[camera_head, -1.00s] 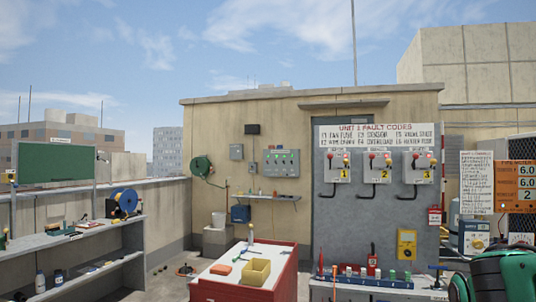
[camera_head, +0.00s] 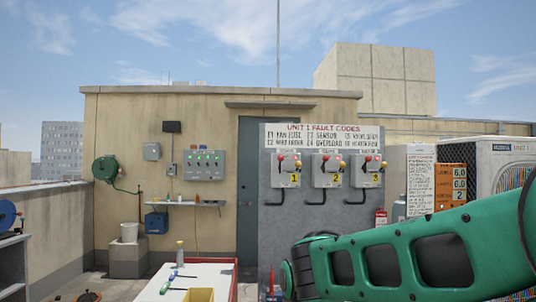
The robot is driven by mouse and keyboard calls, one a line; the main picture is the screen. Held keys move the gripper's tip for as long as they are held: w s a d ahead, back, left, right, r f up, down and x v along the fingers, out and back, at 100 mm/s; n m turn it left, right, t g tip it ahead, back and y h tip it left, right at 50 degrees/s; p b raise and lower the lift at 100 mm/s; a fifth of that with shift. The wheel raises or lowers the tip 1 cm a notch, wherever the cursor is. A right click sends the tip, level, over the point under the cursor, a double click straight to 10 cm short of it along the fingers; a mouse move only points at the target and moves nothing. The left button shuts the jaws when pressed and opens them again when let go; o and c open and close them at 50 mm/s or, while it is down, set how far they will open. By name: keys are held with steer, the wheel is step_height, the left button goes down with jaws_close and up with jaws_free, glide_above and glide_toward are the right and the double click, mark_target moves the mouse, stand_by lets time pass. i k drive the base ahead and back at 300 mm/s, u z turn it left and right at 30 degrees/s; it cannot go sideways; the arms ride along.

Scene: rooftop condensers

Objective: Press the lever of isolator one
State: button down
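Isolator one (camera_head: 286,172) is a light grey box with a yellow label "1", the leftmost of three on a grey panel (camera_head: 315,215). A small red-and-yellow part shows at its top; the lever's exact position is too small to tell. A dark conduit bends out below the box. Isolator two (camera_head: 326,172) and isolator three (camera_head: 367,172) hang to its right. My green arm reaches in from the right across the lower picture, below the isolators and apart from them in the picture. My gripper is not visible.
A red-sided workbench with a white top (camera_head: 205,272) stands at the bottom, left of my arm. A condenser unit (camera_head: 490,160) and an orange display board (camera_head: 455,185) are at right. A hose reel (camera_head: 105,169) and a control box (camera_head: 204,164) are on the wall. My arm hides the lower right.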

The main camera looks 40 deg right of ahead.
mark_target(280, 157)
steer(key=z, duration=0.35)
steer(key=i, duration=0.85)
steer(key=z, duration=0.45)
